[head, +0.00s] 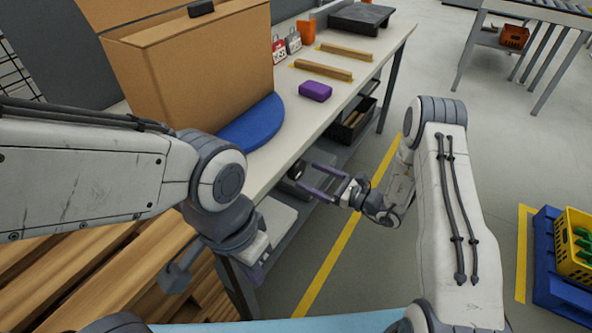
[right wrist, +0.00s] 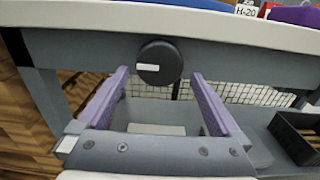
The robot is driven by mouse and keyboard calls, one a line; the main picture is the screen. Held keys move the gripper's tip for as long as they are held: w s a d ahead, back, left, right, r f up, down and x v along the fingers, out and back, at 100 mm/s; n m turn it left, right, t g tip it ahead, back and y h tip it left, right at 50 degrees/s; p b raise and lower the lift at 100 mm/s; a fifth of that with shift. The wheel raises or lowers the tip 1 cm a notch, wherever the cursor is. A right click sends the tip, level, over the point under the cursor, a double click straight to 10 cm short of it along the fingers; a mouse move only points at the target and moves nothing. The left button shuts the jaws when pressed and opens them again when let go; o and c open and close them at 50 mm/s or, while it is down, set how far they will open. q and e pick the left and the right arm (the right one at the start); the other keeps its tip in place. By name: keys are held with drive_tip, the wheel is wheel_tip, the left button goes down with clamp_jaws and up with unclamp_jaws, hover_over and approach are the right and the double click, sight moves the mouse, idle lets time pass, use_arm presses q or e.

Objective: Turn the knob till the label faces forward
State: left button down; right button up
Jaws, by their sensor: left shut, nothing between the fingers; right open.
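The knob (right wrist: 160,62) is a round black disc on the grey front rail under the worktop. In the head view the knob (head: 297,171) is a small dark shape at the bench's front edge. My right gripper (head: 306,176) is open, its purple fingers pointing at the knob. In the right wrist view my right gripper (right wrist: 160,74) has one finger on each side of the knob, with gaps; contact is not visible. My left gripper (head: 257,272) is shut and empty, low beside the bench, partly hidden.
On the worktop (head: 290,115) are a cardboard box (head: 200,85), a blue round-edged piece (head: 252,125) and a purple block (head: 315,91). A dark bin (head: 352,122) sits on the shelf below.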

sight(300, 172)
drive_tip(key=x, duration=0.5)
drive_tip(key=shift+w+a, duration=0.2)
drive_tip(key=shift+a, duration=0.1)
drive_tip(key=c, duration=1.1)
drive_tip(key=shift+c, duration=0.2)
drive_tip(key=shift+s+m+p, duration=0.1)
drive_tip(key=shift+m+p, duration=0.25)
drive_tip(key=shift+m, duration=3.15)
drive_tip(key=o, duration=1.1)
